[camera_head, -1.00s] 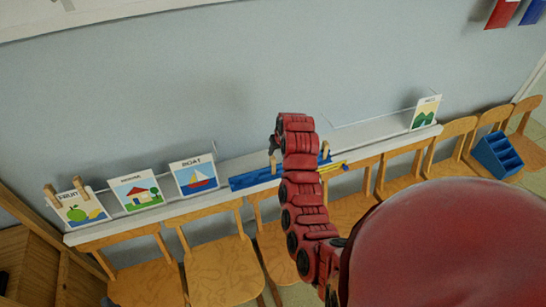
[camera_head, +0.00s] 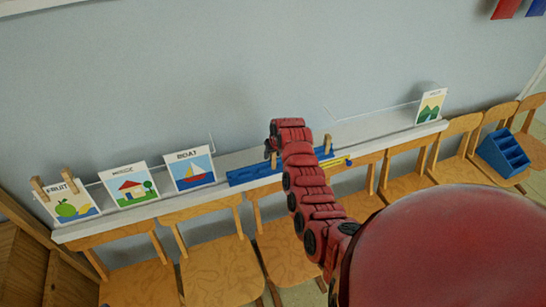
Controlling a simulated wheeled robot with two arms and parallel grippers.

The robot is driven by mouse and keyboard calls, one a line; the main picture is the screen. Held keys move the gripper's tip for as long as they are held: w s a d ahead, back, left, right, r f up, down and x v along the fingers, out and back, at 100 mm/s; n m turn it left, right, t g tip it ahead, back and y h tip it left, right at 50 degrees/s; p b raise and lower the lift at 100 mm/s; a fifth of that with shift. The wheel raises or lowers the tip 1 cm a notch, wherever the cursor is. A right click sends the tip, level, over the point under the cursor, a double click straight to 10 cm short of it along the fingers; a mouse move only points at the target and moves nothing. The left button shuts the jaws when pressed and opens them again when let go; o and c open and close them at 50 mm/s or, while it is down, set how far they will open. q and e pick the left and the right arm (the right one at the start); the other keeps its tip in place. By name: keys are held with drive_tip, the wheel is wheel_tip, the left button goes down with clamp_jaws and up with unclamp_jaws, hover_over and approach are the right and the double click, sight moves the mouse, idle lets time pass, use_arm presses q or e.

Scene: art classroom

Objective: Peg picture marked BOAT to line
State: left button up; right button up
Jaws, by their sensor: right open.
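My left gripper is out of view.
A FRUIT picture (camera_head: 66,205) with two pegs at its top and a HOUSE picture (camera_head: 130,186) stand left of BOAT. A green hills picture (camera_head: 430,106) stands far right. A yellow pencil-like thing (camera_head: 336,161) lies by the holder. Wooden chairs (camera_head: 218,268) line the front; a blue crate (camera_head: 503,153) sits right.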

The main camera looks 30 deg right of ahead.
drive_tip(key=shift+r, duration=0.1)
clamp_jaws()
drive_tip(key=shift+r, duration=0.1)
drive_tip(key=shift+r, duration=2.95)
drive_tip(key=shift+s+a+r+p, duration=0.15)
drive_tip(key=shift+s+a+p, duration=0.05)
drive_tip(key=shift+s, duration=0.6)
drive_tip(key=shift+s+a+r+p, duration=0.2)
drive_tip(key=shift+s+a, duration=0.05)
drive_tip(key=shift+s, duration=0.6)
drive_tip(key=shift+s+a+r+p, duration=0.15)
drive_tip(key=shift+s+a+p, duration=0.05)
drive_tip(key=shift+s, duration=0.6)
